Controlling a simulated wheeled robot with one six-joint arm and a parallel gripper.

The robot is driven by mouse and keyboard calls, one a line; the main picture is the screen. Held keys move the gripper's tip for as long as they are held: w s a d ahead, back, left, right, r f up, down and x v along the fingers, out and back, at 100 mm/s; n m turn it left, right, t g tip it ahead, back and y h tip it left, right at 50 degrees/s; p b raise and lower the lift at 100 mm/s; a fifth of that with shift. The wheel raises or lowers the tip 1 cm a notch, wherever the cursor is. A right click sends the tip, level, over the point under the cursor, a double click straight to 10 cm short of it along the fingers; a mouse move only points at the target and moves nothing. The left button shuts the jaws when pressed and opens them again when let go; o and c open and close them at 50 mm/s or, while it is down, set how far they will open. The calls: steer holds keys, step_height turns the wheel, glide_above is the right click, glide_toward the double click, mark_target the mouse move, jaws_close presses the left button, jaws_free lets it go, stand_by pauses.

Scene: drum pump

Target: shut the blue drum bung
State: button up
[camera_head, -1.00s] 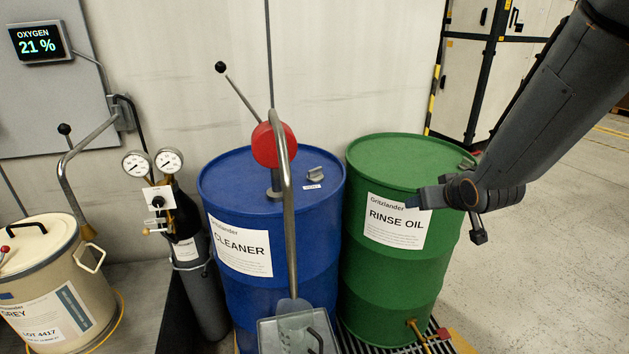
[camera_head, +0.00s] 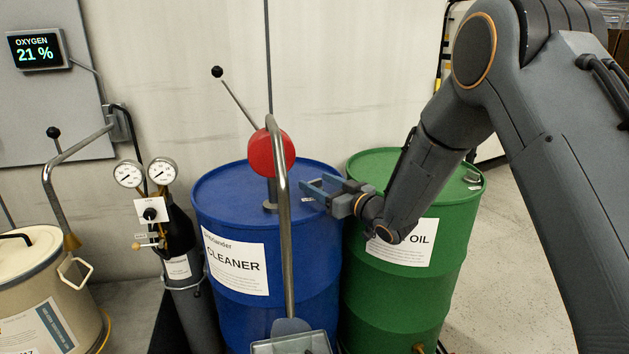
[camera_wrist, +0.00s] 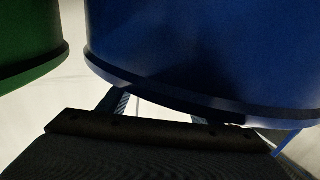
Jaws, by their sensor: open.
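The blue drum (camera_head: 310,255) labelled CLEANER stands upright in the middle of the head view. Its bung is hidden behind my gripper at the right side of the lid. My gripper (camera_head: 316,187) is open, with its two blue-grey fingers pointing left over or close to the right part of the blue lid. I cannot tell whether the fingers touch anything. In the wrist view the blue drum (camera_wrist: 200,50) fills the upper right, with its rim just beyond the dark gripper body; the fingers are mostly hidden there.
A red-headed pump (camera_head: 271,153) with a lever and a bent metal pipe rises from the blue lid, left of my gripper. The green drum (camera_head: 400,290) stands close on the right, under my arm. A gas cylinder (camera_head: 190,300) with gauges and a cream drum (camera_head: 35,290) stand left.

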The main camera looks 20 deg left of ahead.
steer(key=shift+x, duration=1.2)
steer(key=c, duration=1)
steer(key=shift+c, duration=0.2)
steer(key=shift+a+r+m+t+h, duration=0.1)
steer(key=shift+m+t+h, duration=1.5)
steer(key=shift+t, duration=0.3)
steer(key=shift+m+t+h+b, duration=0.35)
steer(key=shift+m+t+h, duration=0.7)
steer(key=shift+h, duration=0.35)
